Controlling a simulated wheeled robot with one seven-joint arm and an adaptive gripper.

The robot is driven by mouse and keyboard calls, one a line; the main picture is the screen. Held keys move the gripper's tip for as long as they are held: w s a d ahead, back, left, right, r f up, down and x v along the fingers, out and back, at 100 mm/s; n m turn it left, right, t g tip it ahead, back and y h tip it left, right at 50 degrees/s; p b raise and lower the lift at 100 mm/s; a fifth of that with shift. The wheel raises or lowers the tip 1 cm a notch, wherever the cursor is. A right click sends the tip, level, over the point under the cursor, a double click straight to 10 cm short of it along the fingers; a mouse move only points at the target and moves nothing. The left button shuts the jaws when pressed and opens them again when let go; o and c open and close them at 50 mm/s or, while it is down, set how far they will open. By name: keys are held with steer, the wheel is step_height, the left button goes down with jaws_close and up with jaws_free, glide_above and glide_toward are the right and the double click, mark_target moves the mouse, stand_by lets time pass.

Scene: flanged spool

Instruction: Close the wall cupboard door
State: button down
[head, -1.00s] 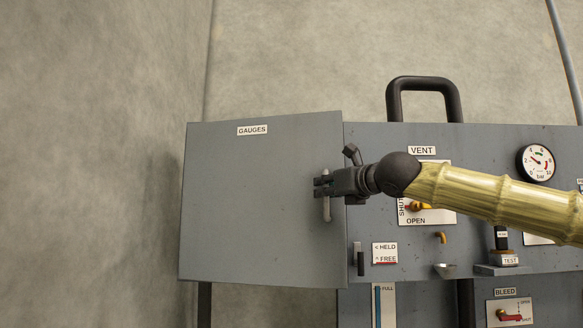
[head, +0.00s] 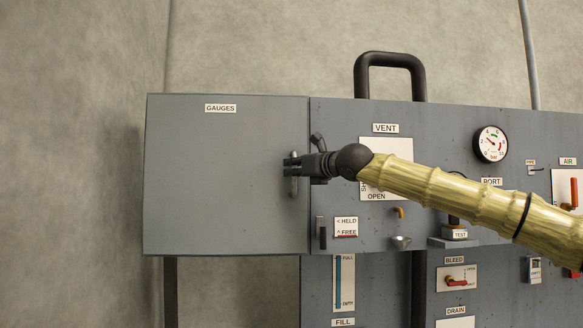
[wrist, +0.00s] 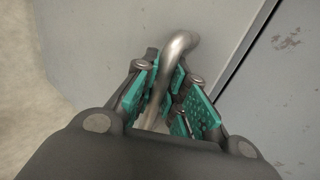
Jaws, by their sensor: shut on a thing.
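The cupboard door (head: 220,180) is a flat grey panel labelled GAUGES at the left of the head view. Its right edge lies along the left edge of the panel, and it looks flush or nearly so. A metal bar handle (head: 294,187) stands upright near the door's right edge. My gripper (head: 291,166) is shut on this handle. In the wrist view the bent metal handle (wrist: 180,45) passes between the green finger pads of my gripper (wrist: 168,100), with a narrow dark gap between door and panel to its right.
The grey panel (head: 350,115) carries a VENT plate (head: 398,150), a round gauge (head: 490,144), a HELD/FREE label (head: 346,227) with a dark latch (head: 321,232) beside it, and a small cup (head: 401,242). A black loop handle (head: 390,60) rises above. Bare wall lies to the left.

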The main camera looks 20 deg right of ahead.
steer(key=c, duration=1.8)
jaws_free()
steer(key=shift+d+r, duration=0.2)
steer(key=shift+r, duration=0.1)
steer(key=o, duration=0.3)
steer(key=shift+w+f, duration=0.2)
steer(key=shift+w, duration=0.2)
steer(key=shift+o, duration=0.2)
steer(key=shift+s, duration=0.1)
steer(key=shift+s+f, duration=0.1)
steer(key=shift+s, duration=0.05)
steer(key=v, duration=1.2)
